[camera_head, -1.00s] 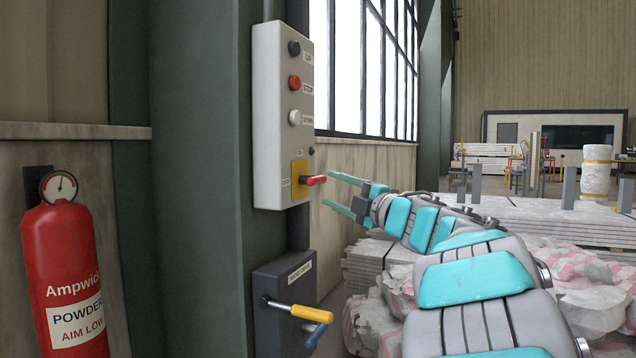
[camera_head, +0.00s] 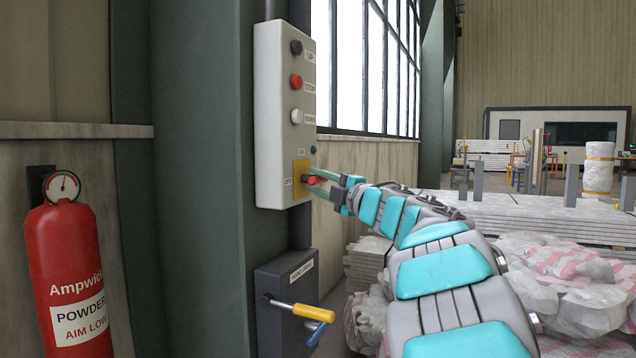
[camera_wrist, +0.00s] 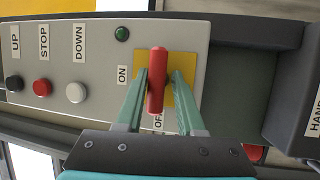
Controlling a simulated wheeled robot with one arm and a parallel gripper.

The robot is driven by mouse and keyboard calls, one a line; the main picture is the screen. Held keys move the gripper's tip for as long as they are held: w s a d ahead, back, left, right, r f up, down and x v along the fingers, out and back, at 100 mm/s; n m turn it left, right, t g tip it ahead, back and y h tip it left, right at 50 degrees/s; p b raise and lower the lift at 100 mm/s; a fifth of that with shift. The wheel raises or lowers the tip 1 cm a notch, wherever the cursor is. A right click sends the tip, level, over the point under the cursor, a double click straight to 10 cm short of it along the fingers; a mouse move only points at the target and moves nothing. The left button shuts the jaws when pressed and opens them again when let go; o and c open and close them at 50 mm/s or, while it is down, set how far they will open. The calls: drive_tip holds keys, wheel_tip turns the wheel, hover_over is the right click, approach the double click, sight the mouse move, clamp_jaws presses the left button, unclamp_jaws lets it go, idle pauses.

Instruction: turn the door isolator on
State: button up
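The door isolator is a red handle (camera_head: 312,180) on a yellow plate (camera_head: 299,170) low on the grey control box (camera_head: 270,120). In the wrist view the red handle (camera_wrist: 157,80) lies along the line to the OFF label (camera_wrist: 158,122), and the ON label (camera_wrist: 123,75) is to its left. My gripper (camera_head: 318,178) is at the handle from the right. In the wrist view my green fingers (camera_wrist: 161,74) are open, one on each side of the handle. The left finger looks close to it; a gap shows on the right. I cannot tell if either touches.
Black, red and white buttons sit above the isolator, with a dark green lamp (camera_wrist: 122,34) beside ON. Below is a grey box (camera_head: 285,290) with a yellow-handled lever (camera_head: 307,311). A fire extinguisher (camera_head: 70,270) stands at the left. Wrapped bundles (camera_head: 560,280) lie at the right.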

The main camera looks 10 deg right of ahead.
clamp_jaws()
